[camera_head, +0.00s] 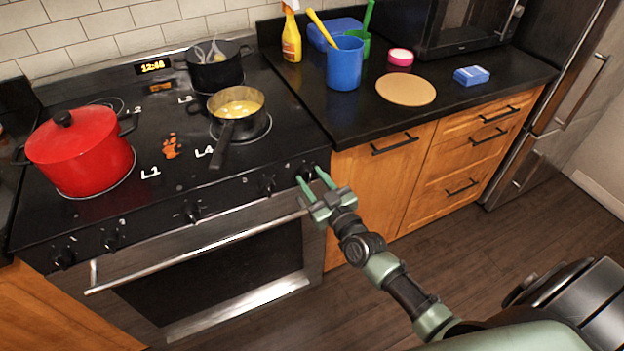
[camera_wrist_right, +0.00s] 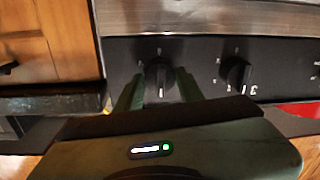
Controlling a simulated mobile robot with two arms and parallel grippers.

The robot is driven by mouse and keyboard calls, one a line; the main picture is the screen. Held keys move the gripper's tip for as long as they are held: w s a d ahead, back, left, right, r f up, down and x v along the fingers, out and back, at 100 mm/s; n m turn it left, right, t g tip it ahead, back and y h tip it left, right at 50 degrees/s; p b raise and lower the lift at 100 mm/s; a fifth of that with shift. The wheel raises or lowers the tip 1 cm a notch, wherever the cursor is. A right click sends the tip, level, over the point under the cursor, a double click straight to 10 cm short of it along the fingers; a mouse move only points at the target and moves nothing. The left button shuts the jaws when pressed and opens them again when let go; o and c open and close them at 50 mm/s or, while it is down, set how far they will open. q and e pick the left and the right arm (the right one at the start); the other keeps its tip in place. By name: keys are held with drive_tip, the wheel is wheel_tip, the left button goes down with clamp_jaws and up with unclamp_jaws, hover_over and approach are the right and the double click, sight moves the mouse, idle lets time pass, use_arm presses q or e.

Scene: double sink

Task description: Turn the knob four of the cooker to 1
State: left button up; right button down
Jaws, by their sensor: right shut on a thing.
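The black cooker (camera_head: 185,200) has a row of dark knobs along its front panel. My right gripper (camera_head: 316,180) has its two green fingers at the rightmost knob (camera_head: 306,171), beside the wooden cabinet. In the right wrist view, the right gripper (camera_wrist_right: 158,88) has one finger on each side of this knob (camera_wrist_right: 158,76), shut on it. A pale pointer mark shows on the knob; the panel marks around it are too small to read. The neighbouring knob (camera_head: 267,185) is free and also shows in the wrist view (camera_wrist_right: 236,72). My left gripper is not in view.
On the hob stand a red pot (camera_head: 82,155), a dark pot (camera_head: 214,68) and a pan (camera_head: 236,104) with its handle toward the front. The oven handle (camera_head: 195,256) runs below the knobs. A blue jug (camera_head: 344,64) stands on the right counter.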

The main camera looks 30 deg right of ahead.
drive_tip(key=m+b, duration=0.1)
drive_tip(key=m, duration=0.5)
drive_tip(key=shift+f, duration=0.1)
drive_tip(key=shift+m+t+h+b, duration=0.3)
drive_tip(key=shift+m, duration=2.6)
drive_tip(key=c, duration=0.9)
unclamp_jaws()
drive_tip(key=s, duration=0.7)
drive_tip(key=shift+s+d+f+b, duration=0.15)
drive_tip(key=shift+s+f+b, duration=0.1)
drive_tip(key=shift+s+b, duration=0.15)
